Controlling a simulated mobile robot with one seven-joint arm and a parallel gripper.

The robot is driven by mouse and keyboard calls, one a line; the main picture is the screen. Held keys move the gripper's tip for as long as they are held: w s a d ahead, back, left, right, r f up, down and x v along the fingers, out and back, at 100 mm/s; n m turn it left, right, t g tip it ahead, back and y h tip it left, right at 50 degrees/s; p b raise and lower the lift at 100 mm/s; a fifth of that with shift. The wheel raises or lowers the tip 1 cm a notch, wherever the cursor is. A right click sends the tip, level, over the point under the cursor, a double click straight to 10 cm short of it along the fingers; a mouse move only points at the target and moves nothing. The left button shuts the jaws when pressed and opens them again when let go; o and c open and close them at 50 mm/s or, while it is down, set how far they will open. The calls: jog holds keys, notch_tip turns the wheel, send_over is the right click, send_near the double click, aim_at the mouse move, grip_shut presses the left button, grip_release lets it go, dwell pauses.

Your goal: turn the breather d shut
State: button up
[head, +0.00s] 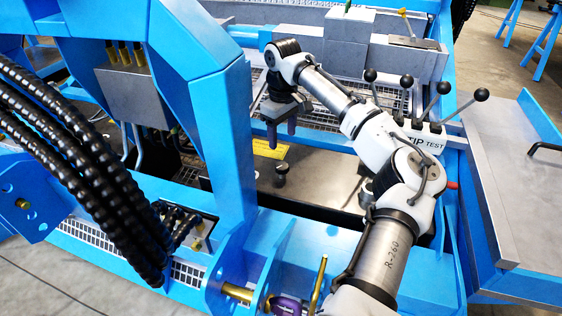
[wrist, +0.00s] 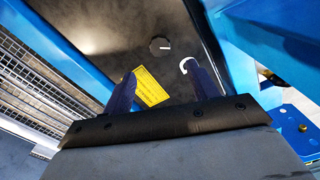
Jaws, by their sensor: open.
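A dark round breather cap (head: 280,174) stands on the metal tank top (head: 318,180) in the head view. A dark round cap with a white line on its top (wrist: 160,46) shows in the wrist view, beyond and between my fingertips. I can read no letter on it. My gripper (head: 281,131) is open and points down, above the tank top and apart from the cap. In the wrist view my gripper (wrist: 160,72) has its two fingers spread with nothing between them. A white curved mark (wrist: 186,66) shows beside the right finger, which partly hides it.
A yellow label (wrist: 150,88) lies on the tank top. Ball-topped levers (head: 440,90) stand at the right. Grating (wrist: 40,85) borders the tank.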

aim_at(282, 166)
notch_tip(282, 166, down, 10)
jog(key=shift+f+b, duration=0.15)
jog(key=shift+b, duration=0.7)
jog(key=c, duration=1)
